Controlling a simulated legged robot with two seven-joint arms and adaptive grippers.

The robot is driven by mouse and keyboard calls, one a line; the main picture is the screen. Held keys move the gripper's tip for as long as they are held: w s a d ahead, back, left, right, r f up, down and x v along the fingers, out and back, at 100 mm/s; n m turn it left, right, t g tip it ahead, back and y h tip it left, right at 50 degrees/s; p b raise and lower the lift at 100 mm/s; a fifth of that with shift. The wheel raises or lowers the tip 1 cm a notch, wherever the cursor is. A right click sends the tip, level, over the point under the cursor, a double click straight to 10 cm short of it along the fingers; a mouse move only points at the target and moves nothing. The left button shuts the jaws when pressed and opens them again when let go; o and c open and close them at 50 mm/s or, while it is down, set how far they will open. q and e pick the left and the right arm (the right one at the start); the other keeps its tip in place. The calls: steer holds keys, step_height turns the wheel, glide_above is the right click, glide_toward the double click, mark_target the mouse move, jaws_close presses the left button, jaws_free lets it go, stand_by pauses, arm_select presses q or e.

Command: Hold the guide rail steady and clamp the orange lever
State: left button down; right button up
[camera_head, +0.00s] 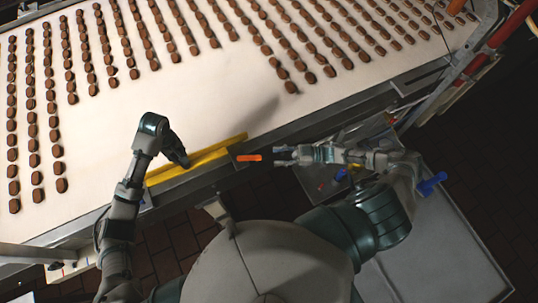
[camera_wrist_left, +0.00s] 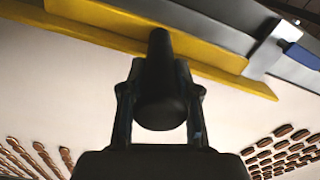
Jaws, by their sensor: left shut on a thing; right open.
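The yellow guide rail (camera_head: 205,158) lies slantwise along the near edge of the white belt; it also crosses the top of the left wrist view (camera_wrist_left: 110,32). My left gripper (camera_head: 184,162) is at the rail. In the left wrist view it is shut on a dark rounded handle (camera_wrist_left: 160,85) in front of the rail. The orange lever (camera_head: 249,158) sticks out level just past the rail's right end. My right gripper (camera_head: 279,155) is open, its fingers pointing left at the lever, with a small gap between them.
Rows of brown cream sandwiches (camera_head: 105,45) cover the far and left parts of the white belt (camera_head: 110,120). A blue lever (camera_wrist_left: 300,55) shows by a metal bracket. A grey metal surface (camera_head: 440,250) lies at lower right, and red pipes (camera_head: 510,25) stand at upper right.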

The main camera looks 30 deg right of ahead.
steer(key=c, duration=0.4)
steer(key=a+r+n+g, duration=0.1)
steer(key=a, duration=0.1)
steer(key=a+r+n+g+y, duration=0.1)
steer(key=a+r+n+g, duration=0.1)
steer(key=s+a+r+n+g+y, duration=0.1)
steer(key=a+g, duration=0.1)
steer(key=shift+s+a+r+n, duration=0.1)
steer(key=shift+a+r+n, duration=0.1)
steer(key=shift+n, duration=0.2)
jaws_close()
steer(key=s+a+r+n+g+h, duration=0.4)
steer(key=a+r+n+g+h, duration=0.15)
steer(key=n+g, duration=0.4)
steer(key=r+n+t+h, duration=0.2)
steer(key=n+t+h, duration=0.2)
steer(key=h, duration=0.8)
glide_above(250, 159)
steer(key=s, duration=0.3)
steer(key=d+x, duration=0.1)
steer(key=x, duration=0.9)
steer(key=shift+y, duration=0.25)
steer(key=shift+w+d+f, duration=0.1)
steer(key=shift+w+d, duration=0.1)
steer(key=shift+w, duration=0.5)
steer(key=shift+w+d, duration=0.2)
steer(key=shift+w, duration=0.45)
steer(key=shift+w+d+f, duration=0.1)
steer(key=shift+w+d, duration=0.1)
steer(key=shift+w, duration=0.5)
